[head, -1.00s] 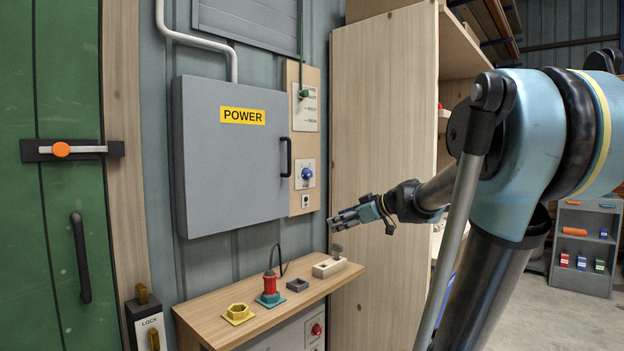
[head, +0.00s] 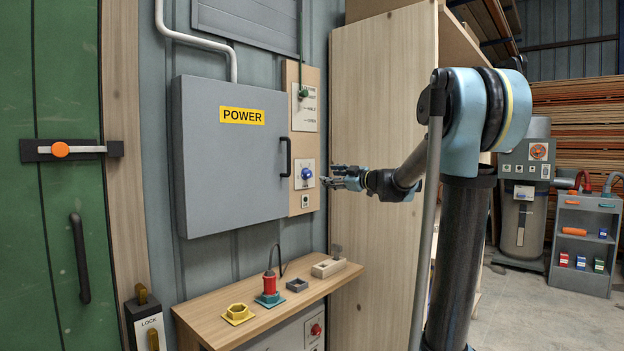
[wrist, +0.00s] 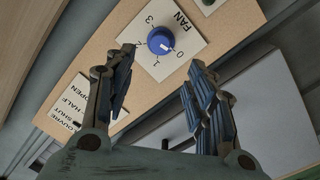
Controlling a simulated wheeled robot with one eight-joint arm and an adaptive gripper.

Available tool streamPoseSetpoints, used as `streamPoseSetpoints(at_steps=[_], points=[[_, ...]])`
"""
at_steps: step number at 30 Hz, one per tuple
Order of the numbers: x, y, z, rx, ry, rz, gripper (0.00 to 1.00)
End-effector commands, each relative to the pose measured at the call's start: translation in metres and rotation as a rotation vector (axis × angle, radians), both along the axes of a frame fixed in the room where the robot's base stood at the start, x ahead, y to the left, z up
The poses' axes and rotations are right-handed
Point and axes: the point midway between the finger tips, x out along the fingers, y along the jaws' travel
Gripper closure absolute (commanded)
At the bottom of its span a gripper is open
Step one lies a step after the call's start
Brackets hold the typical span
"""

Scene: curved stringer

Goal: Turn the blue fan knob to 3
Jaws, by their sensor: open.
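The blue fan knob (head: 306,173) sits on a white plate on the wooden panel, right of the grey POWER box. In the wrist view the knob (wrist: 160,40) shows near the top, with the word FAN and the marks 3 and 0 around it. Its pale mark is on the side toward 0. My gripper (head: 328,177) is just right of the knob in the head view, at about its height. In the wrist view my gripper (wrist: 160,62) is open and empty, fingers spread, with the knob between and beyond the tips. No contact shows.
The POWER box (head: 232,185) with its black handle stands close left of the knob. A louvre plate (head: 305,107) with a green cord is above. A wooden shelf (head: 260,308) with a red plug and several small fittings is below. A tall wooden cabinet side (head: 365,250) stands right.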

Motion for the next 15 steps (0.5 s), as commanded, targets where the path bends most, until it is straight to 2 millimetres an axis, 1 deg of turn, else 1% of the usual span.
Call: streamPoseSetpoints(at_steps=[1,3,15], points=[[0.006,0.008,0.000,0.000,0.000,0.004,0.50],[0.015,0.017,0.000,-0.001,0.001,0.003,0.50],[0.060,0.066,0.000,0.000,0.000,0.002,0.50]])
